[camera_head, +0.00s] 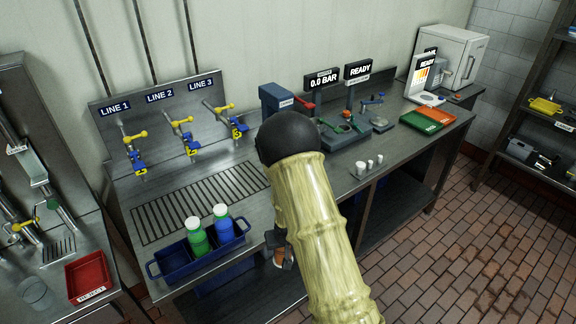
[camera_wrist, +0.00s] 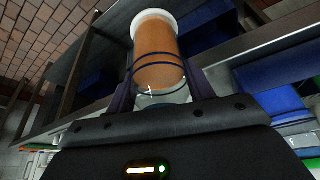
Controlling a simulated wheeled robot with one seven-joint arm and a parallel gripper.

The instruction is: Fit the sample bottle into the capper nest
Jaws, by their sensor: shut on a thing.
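My gripper (camera_wrist: 162,84) is shut on a sample bottle (camera_wrist: 157,52) with orange contents, a white end and dark bands. In the wrist view the bottle stands between the two dark fingers, its white end pointing away from the palm. In the head view the bottle's orange body (camera_head: 279,258) shows small, beside my arm and out past the bench's front edge. The rest of it is hidden by my gripper and arm. A blue machine (camera_head: 275,99) with a small label, probably the capper, stands at the back of the bench. Its nest is hidden behind my arm.
A blue carrier (camera_head: 176,266) holds a green bottle (camera_head: 197,238) and a blue bottle (camera_head: 223,223) at the bench front. Line valves stand behind a drain grate. A red bin (camera_head: 89,275) is far left.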

